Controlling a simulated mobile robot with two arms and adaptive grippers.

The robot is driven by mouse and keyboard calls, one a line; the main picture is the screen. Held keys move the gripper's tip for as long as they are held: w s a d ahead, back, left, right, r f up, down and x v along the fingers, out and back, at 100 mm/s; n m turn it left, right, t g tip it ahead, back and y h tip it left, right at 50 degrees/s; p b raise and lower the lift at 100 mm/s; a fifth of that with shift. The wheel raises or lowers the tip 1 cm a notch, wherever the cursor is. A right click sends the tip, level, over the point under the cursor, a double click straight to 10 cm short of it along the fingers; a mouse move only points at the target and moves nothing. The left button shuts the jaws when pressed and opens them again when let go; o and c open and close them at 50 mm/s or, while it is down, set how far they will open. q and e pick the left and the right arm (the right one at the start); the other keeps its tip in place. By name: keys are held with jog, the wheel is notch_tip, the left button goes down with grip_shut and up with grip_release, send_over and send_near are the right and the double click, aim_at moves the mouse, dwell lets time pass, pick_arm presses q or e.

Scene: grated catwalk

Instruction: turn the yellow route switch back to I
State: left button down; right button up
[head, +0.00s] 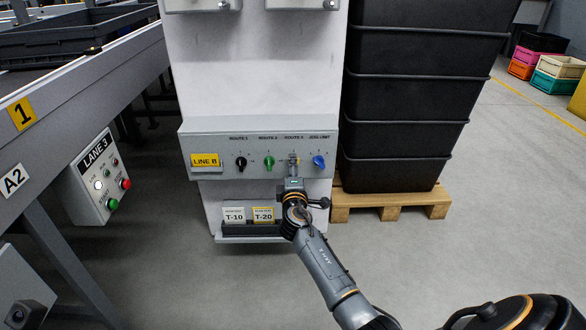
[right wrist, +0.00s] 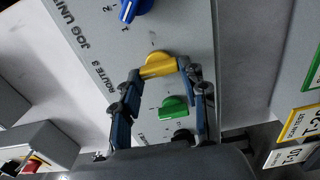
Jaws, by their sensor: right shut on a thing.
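The yellow route switch (right wrist: 158,65) is on the grey panel (head: 218,142), below the ROUTE 3 label. In the head view little of it shows above my right gripper (head: 293,174). In the right wrist view my right gripper (right wrist: 162,76) has its fingers on either side of the yellow handle, shut on it. I cannot read for sure which mark the handle points to. My left gripper is not in view.
A black switch (head: 241,162) and a green switch (head: 269,162) sit to the left, a blue switch (head: 319,161) close on the right. Black crates (head: 400,100) stand right of the cabinet. A LANE 3 button box (head: 97,180) hangs at left.

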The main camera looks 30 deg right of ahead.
jog(key=o, duration=1.1)
jog(key=shift+o, duration=0.2)
jog(key=v, duration=1.2)
